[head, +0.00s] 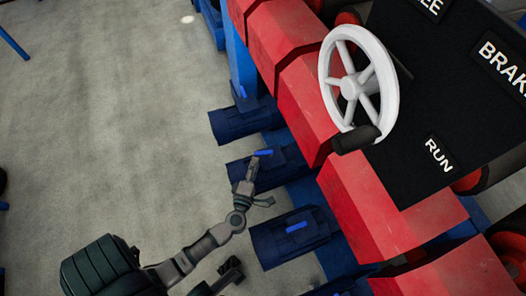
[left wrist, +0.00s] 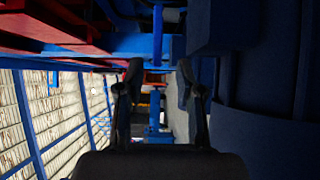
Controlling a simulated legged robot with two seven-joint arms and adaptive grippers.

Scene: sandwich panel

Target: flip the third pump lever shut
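Several dark blue pump bodies sit in a row along the red panel's left side, each with a bright blue lever: an upper lever (head: 242,91), a middle lever (head: 263,153) and a lower lever (head: 296,227). I cannot tell which is counted third. My left gripper (head: 262,180) is open, with one finger close to the middle lever; contact is unclear. In the left wrist view my left gripper (left wrist: 160,70) has its two dark fingers apart, with an upright blue part (left wrist: 156,108) visible between and beyond them.
A white handwheel (head: 350,88) and a black sign panel (head: 430,110) with BRAKE and RUN labels stand over the red blocks (head: 370,205) at right. The lower pump body (head: 270,243) is close to my left gripper. Grey floor (head: 110,120) at left is mostly clear.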

